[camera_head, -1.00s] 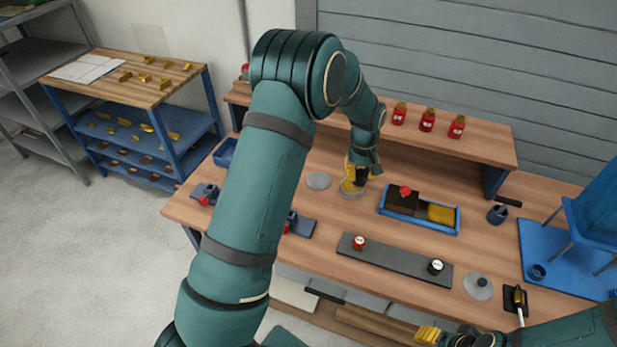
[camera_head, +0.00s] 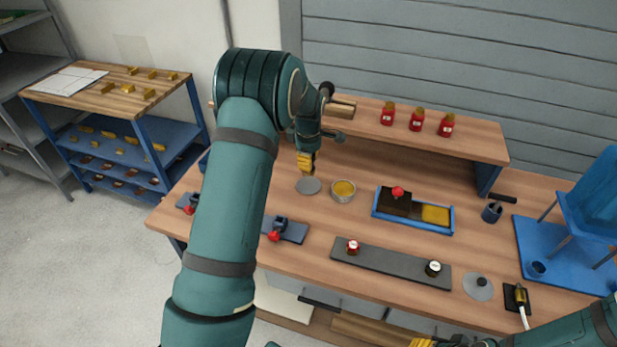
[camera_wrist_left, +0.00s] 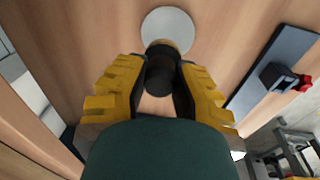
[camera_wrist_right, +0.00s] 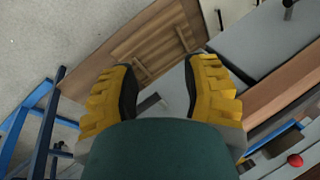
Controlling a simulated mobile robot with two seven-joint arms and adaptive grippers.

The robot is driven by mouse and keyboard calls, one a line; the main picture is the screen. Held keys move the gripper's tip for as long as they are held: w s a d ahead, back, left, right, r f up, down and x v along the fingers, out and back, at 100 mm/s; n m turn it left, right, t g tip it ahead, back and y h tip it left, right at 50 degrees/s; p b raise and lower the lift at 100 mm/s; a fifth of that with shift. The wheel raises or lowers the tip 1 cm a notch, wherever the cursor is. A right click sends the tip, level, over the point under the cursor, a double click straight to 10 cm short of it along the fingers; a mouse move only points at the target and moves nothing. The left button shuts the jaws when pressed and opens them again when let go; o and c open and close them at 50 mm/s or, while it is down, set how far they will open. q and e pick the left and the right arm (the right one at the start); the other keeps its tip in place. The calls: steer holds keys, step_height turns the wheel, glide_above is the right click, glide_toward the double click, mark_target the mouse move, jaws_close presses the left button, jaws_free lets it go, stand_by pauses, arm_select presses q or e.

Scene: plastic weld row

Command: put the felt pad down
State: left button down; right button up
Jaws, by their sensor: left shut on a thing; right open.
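My left gripper (camera_head: 307,160) is shut on the felt pad (camera_wrist_left: 160,75), which shows in the left wrist view as a dark round grip with a tan edge at its far end. It is over or beside a pale grey disc (camera_head: 308,186) on the bench; the disc also shows in the left wrist view (camera_wrist_left: 167,22). I cannot tell whether the pad touches the disc. An open round tin (camera_head: 343,191) with yellow contents stands just right of the disc. My right gripper (camera_wrist_right: 160,85) is open and empty, low at the bench front.
A blue tray (camera_head: 412,226) with a dark block and a yellow block lies to the right. A grey strip (camera_head: 390,264) with two small round-topped pieces lies in front. A dark clamp (camera_head: 285,229) with a red knob sits at the left. Red bottles (camera_head: 416,119) stand on the raised shelf.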

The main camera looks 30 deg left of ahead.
mark_target(308, 174)
arm_select(q)
step_height(308, 174, down, 6)
steer(key=shift+r+b, duration=0.15)
steer(key=shift+b, duration=0.3)
steer(key=shift+r, duration=0.1)
steer(key=c, duration=0.8)
jaws_free()
steer(key=shift+c, duration=0.2)
steer(key=r, duration=0.4)
steer(key=r+p, duration=0.1)
steer(key=r, duration=0.3)
steer(key=s+r+p, duration=0.1)
steer(key=r, duration=0.3)
steer(key=shift+s+d, duration=0.1)
steer(key=shift+d, duration=0.25)
